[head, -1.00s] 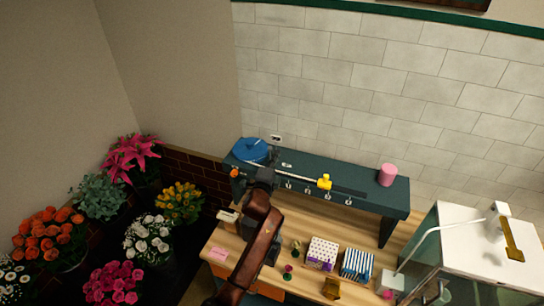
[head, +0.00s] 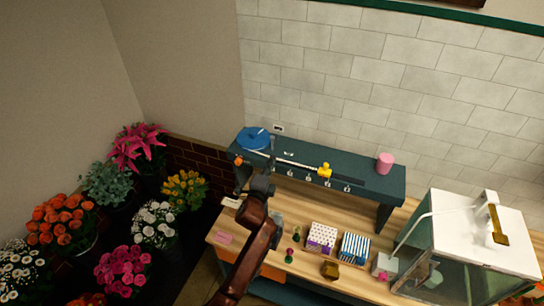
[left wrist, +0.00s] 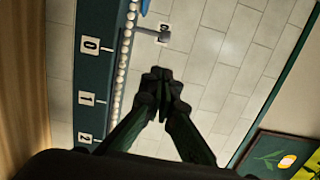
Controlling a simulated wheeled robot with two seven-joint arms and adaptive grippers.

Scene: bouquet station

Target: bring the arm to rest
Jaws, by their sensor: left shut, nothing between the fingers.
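My left arm comes up from the bottom of the head view. Its dark left gripper (head: 271,152) is in front of the left part of the dark raised shelf (head: 375,184). In the left wrist view the two fingers (left wrist: 162,82) are together with nothing between them. The white tiled wall lies beyond them, and the shelf edge with numbered tags (left wrist: 90,45) is to their left. I cannot tell how far the fingertips are from the shelf. My right gripper is not in view.
A blue round item (head: 252,138), a yellow item (head: 324,170) and a pink cylinder (head: 385,163) are on the shelf. Patterned boxes (head: 321,237) stand on the wooden bench (head: 296,205). A glass case (head: 470,250) is at right, flowers (head: 62,218) at left.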

